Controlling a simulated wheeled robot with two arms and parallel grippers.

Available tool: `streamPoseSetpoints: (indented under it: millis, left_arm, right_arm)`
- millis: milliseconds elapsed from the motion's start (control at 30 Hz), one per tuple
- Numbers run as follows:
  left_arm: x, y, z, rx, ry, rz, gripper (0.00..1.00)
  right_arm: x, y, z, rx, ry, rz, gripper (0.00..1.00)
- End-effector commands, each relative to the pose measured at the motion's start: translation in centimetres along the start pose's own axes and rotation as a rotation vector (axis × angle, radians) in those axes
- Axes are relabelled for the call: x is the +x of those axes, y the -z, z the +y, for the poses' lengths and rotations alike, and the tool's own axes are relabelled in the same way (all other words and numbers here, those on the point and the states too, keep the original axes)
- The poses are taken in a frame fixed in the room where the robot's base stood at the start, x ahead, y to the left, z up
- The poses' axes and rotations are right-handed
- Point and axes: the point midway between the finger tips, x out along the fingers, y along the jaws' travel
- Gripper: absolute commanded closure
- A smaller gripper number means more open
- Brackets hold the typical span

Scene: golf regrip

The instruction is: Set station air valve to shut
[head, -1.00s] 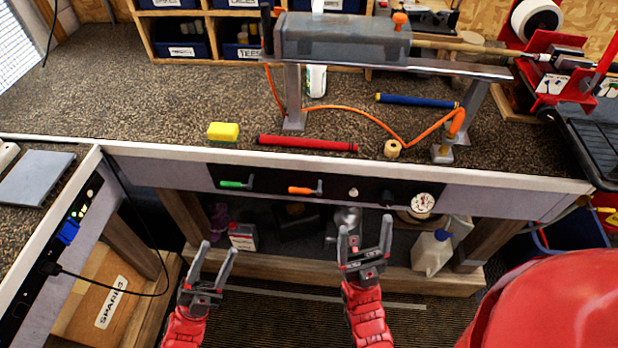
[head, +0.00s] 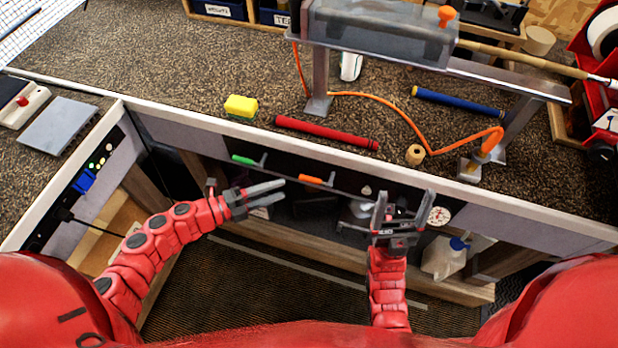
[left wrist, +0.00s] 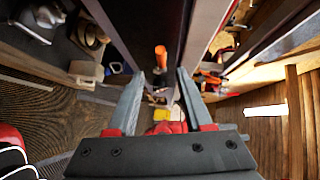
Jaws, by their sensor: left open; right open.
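A black control panel (head: 283,168) on the bench front carries a green-handled lever (head: 243,160) and an orange-handled lever (head: 312,180). Both handles point left, lying roughly along the panel. I cannot tell from any label which one is the air valve. My left gripper (head: 283,190) is open and empty, pointing right, just below the two levers in the picture. In the left wrist view an orange handle (left wrist: 160,57) shows ahead, between the open fingers (left wrist: 160,76) and apart from them. My right gripper (head: 406,198) is open and empty, before the panel's right part.
A pressure gauge (head: 438,215) sits right of my right gripper. A white jug (head: 443,258) stands on the lower shelf.

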Motion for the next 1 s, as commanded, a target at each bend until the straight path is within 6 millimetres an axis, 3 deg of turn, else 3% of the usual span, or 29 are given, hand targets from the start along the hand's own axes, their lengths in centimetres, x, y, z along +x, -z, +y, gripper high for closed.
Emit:
streamPoseSetpoints:
  millis: [200, 400, 600, 833, 867, 1000]
  left_arm:
    - [5.3, 0.2, -0.6, 0.001, 0.005, 0.007, 0.49]
    - [8.4, 0.0, -0.4, 0.001, 0.003, 0.000, 0.49]
    - [9.6, 0.1, -0.2, 0.000, 0.003, 0.001, 0.49]
    - [9.7, 0.1, -0.2, 0.000, 0.002, 0.001, 0.49]
    - [9.7, 0.1, -0.2, 0.000, 0.002, 0.001, 0.51]
    - [9.7, 0.1, -0.2, 0.000, 0.002, 0.000, 0.76]
  right_arm:
    - [1.1, 0.2, 0.1, 0.000, 0.000, 0.000, 0.19]
    - [1.7, 0.3, 0.1, 0.000, 0.000, 0.000, 0.19]
    - [1.8, 0.3, 0.1, 0.000, 0.000, 0.000, 0.19]
    - [1.8, 0.3, 0.1, 0.000, 0.000, 0.000, 0.19]
    - [1.8, 0.3, 0.1, 0.000, 0.000, 0.000, 0.19]
    - [1.8, 0.3, 0.1, 0.000, 0.000, 0.000, 0.19]
